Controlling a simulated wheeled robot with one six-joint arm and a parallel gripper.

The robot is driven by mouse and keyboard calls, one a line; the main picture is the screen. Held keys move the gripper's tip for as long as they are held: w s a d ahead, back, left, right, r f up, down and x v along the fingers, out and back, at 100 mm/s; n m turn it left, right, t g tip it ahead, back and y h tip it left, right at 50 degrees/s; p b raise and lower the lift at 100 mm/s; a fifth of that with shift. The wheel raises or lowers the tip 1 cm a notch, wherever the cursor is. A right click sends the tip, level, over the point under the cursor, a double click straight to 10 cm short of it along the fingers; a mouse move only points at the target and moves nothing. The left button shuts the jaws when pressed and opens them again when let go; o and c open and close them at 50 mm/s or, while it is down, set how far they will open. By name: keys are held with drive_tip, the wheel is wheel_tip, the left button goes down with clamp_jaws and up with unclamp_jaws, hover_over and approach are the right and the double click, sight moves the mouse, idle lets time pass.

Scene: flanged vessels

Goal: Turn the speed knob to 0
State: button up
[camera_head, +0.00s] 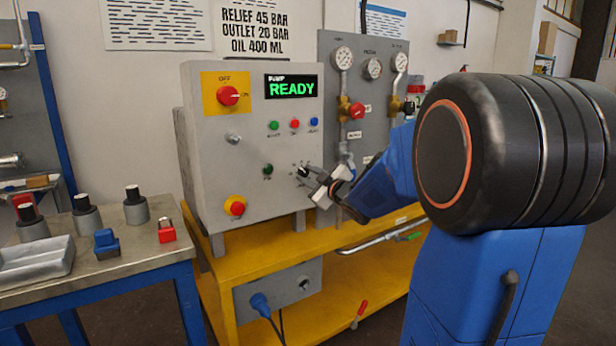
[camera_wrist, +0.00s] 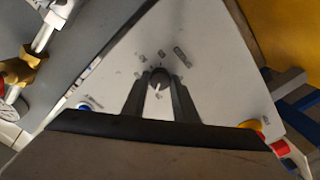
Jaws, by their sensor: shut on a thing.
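The speed knob (camera_wrist: 159,80) is a small dark round knob with a pale pointer line on the grey control panel (camera_head: 203,165). In the wrist view it sits between the two dark fingertips of my gripper (camera_wrist: 159,84), which is shut on it. Its pointer line runs toward the bottom of that view. The marks around it are too small to read. In the head view my gripper (camera_head: 310,175) reaches the panel's lower right from the right, and its fingers partly hide the knob. The display (camera_head: 291,88) reads READY in green.
A red switch (camera_head: 228,96) on a yellow plate, several small buttons and a red stop button (camera_head: 236,208) share the panel. A gauge board (camera_head: 330,100) with valves stands close behind on the right. A side table (camera_head: 150,250) with loose parts is at the left.

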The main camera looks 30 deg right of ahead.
drive_tip(key=n, duration=0.5)
drive_tip(key=shift+n, duration=0.3)
drive_tip(key=n, duration=0.5)
drive_tip(key=shift+f, duration=0.1)
drive_tip(key=n, duration=0.5)
drive_tip(key=shift+n, duration=2.5)
drive_tip(key=o, duration=1.1)
drive_tip(key=shift+c, duration=0.2)
drive_tip(key=s, duration=1.7)
drive_tip(key=shift+s+d, duration=0.2)
drive_tip(key=shift+d, duration=0.1)
